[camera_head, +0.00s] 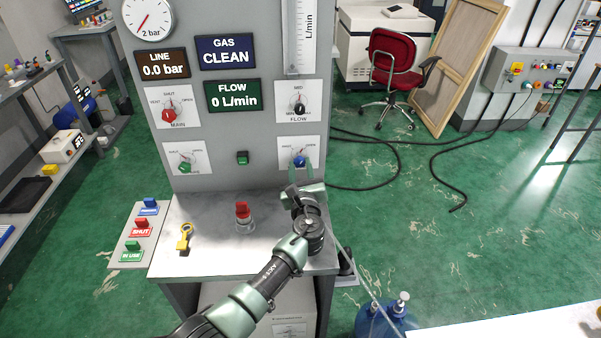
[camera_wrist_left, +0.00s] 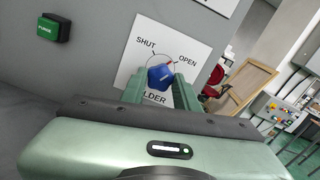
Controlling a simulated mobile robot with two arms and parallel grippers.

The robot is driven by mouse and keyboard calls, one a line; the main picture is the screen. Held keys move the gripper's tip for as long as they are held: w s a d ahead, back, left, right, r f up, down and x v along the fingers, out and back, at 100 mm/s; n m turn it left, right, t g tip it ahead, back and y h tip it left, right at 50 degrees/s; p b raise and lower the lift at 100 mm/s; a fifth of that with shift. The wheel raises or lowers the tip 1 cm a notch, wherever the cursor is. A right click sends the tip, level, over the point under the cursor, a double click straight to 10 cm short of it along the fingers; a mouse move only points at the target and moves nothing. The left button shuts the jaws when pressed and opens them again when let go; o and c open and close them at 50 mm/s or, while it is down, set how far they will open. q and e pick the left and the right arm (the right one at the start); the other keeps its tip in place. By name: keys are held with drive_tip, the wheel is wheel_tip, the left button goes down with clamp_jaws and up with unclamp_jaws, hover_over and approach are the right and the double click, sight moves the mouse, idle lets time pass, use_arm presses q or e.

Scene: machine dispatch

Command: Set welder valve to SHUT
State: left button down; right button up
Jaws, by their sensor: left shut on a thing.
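The welder valve is a blue knob (camera_head: 300,160) on a white plate at the lower right of the grey panel. In the left wrist view, the blue knob (camera_wrist_left: 160,76) sits below the words SHUT at upper left and OPEN at upper right. A small red mark on it points up and right, toward OPEN. My left gripper (camera_head: 301,173) reaches up to the knob, and in the left wrist view its fingers (camera_wrist_left: 160,90) are on either side of it, closed on it. The lower part of the plate's label is hidden. My right gripper is not in view.
Other knobs are close by: FLOW (camera_head: 298,103) above, red MAIN (camera_head: 168,114) and a green knob (camera_head: 184,167) to the left. A green PURGE button (camera_wrist_left: 48,28) is left of the valve.

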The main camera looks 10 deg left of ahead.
use_arm(q)
drive_tip(key=n+b, duration=0.7)
drive_tip(key=n, duration=0.1)
drive_tip(key=shift+f+b, duration=0.3)
drive_tip(key=n+b, duration=0.3)
drive_tip(key=shift+d+n, duration=0.1)
drive_tip(key=shift+n, duration=0.3)
drive_tip(key=shift+r+n+b, duration=0.2)
drive_tip(key=shift+n+b, duration=1.1)
drive_tip(key=shift+n, duration=0.4)
drive_tip(key=c, duration=1.1)
unclamp_jaws()
drive_tip(key=shift+r, duration=0.1)
drive_tip(key=shift+o, duration=0.2)
